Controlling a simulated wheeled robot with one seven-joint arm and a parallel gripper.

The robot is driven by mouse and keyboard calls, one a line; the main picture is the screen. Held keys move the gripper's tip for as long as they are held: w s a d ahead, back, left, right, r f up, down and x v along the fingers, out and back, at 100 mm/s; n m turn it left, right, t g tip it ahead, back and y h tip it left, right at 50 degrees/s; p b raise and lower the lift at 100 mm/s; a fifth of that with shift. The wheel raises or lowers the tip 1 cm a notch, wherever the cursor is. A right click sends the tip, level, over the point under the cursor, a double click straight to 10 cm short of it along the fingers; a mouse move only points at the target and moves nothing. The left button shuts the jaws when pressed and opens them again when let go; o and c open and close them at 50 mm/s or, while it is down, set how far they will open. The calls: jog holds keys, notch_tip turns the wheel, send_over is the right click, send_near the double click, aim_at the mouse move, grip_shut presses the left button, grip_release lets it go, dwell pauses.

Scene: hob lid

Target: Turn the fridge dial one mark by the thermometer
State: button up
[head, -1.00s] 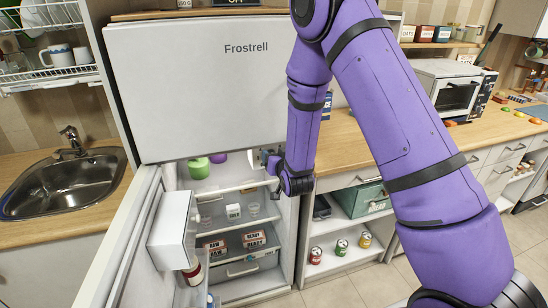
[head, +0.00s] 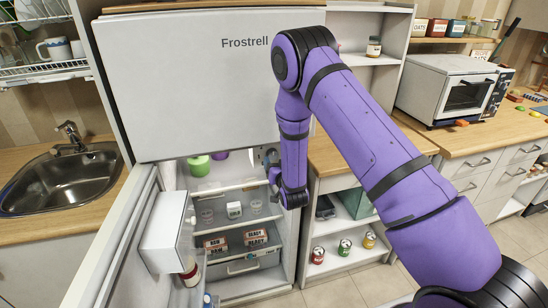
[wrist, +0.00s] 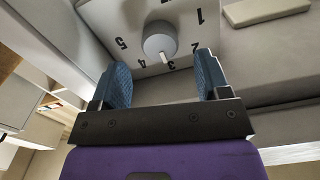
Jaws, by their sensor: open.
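The fridge dial (wrist: 158,42) is a round grey knob with a white pointer tab, on a pale panel numbered 1 to 5. The tab points down in the wrist view, close to the 3. My gripper (wrist: 163,62) is open, its blue fingers on either side of the dial's lower part, with visible gaps; I cannot tell their depth relative to it. In the head view my gripper (head: 272,164) is inside the open fridge at its upper right, and the dial is mostly hidden. A small white block (head: 234,209) with unreadable print stands on a shelf; I cannot tell whether it is the thermometer.
The upper door (head: 200,85) marked Frostrell is shut above my gripper. The open lower door (head: 120,240) stands at the left. Labelled trays (head: 240,243) and a green pot (head: 199,165) are inside the fridge. Open shelves with cans (head: 344,247) adjoin on the right.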

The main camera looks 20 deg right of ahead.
aim_at(274, 156)
jog(key=shift+w, duration=2)
jog(key=c, duration=0.9)
